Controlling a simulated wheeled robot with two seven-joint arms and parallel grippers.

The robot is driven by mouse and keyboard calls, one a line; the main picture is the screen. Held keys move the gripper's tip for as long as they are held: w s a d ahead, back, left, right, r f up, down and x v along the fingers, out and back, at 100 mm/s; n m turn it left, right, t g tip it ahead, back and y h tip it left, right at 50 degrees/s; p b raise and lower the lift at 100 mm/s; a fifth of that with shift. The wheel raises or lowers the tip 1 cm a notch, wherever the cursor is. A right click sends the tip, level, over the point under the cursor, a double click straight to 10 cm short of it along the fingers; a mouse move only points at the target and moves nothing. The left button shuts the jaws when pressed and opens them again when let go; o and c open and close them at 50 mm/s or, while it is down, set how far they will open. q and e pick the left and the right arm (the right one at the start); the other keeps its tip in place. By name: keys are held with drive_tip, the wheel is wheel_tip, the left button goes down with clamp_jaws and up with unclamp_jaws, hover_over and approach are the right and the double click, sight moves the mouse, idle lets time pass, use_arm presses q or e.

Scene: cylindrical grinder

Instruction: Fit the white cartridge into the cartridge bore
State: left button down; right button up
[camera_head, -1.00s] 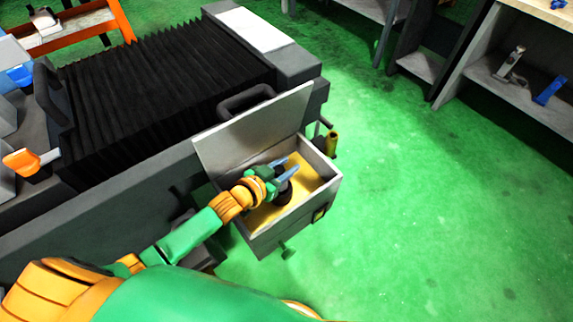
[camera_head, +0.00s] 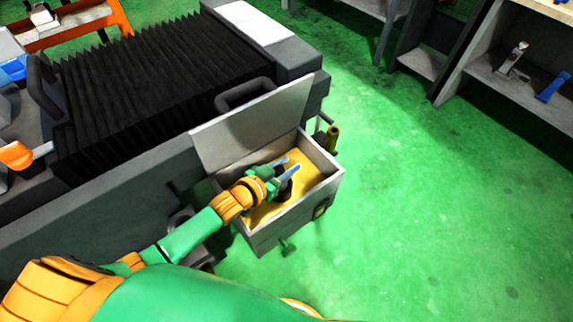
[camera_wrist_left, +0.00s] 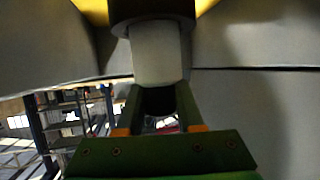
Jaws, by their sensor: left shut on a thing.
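My left gripper (camera_head: 284,170) is inside an open grey box (camera_head: 268,238) on the machine's side. In the left wrist view the gripper (camera_wrist_left: 158,92) is shut on the white cartridge (camera_wrist_left: 160,55). The cartridge's far end meets a dark round collar (camera_wrist_left: 152,12), which appears to be the cartridge bore. How deep the cartridge sits in it cannot be told. In the head view a dark round part (camera_head: 284,188) shows beside the fingers, above the yellow box floor (camera_head: 308,172). The cartridge is not distinguishable there. My right gripper is not in view.
The box lid (camera_head: 255,125) stands open along the machine side, close to my left gripper. The machine's black bellows (camera_head: 150,90) lie at upper left. A yellow-handled part (camera_head: 332,138) is beside the box. Green floor (camera_head: 430,220) is clear to the right.

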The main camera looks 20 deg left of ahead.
use_arm(q)
drive_tip(key=shift+f+b, duration=1.35)
drive_tip(key=shift+f, duration=0.4)
drive_tip(key=shift+c, duration=2.4)
unclamp_jaws()
